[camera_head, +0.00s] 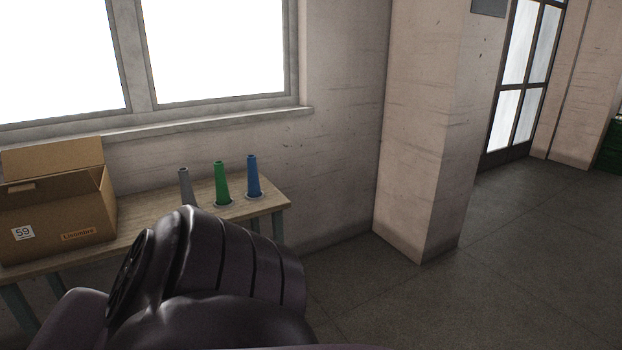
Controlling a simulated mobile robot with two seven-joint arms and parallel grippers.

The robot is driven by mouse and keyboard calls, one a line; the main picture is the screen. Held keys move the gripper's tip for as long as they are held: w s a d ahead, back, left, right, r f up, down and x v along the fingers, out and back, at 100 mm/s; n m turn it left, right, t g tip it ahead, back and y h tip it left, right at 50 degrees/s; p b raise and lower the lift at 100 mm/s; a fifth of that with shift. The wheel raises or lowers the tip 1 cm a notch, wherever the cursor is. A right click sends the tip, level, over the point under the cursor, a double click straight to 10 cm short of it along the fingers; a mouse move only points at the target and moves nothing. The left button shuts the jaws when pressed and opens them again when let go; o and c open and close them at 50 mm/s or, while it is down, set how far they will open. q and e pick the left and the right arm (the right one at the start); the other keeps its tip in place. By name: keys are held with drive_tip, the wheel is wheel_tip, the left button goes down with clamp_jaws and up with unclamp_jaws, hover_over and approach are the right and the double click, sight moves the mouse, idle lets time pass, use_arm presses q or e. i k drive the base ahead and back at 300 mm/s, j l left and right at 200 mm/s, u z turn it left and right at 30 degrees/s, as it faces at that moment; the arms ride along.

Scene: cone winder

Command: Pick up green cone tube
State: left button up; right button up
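The green cone tube (222,184) stands upright on the wooden table (148,208) near its right end, narrow end up. A grey cone tube (186,187) stands to its left, its lower part hidden behind my dark arm. A blue cone tube (253,177) stands to its right. The green and blue tubes sit on small pale round bases. My arm fills the lower middle of the picture, in front of the table. Neither gripper shows.
An open cardboard box (55,205) stands at the left of the table. A window (215,45) is in the wall behind. A pillar (425,130) juts out right of the table. Open floor (520,250) lies at the right, with a glazed door (525,80) behind.

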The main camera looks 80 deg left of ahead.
sight(223, 197)
drive_tip(key=u, duration=3.1)
drive_tip(key=i+j+u, duration=0.1)
drive_tip(key=i, duration=0.35)
drive_tip(key=j, duration=0.1)
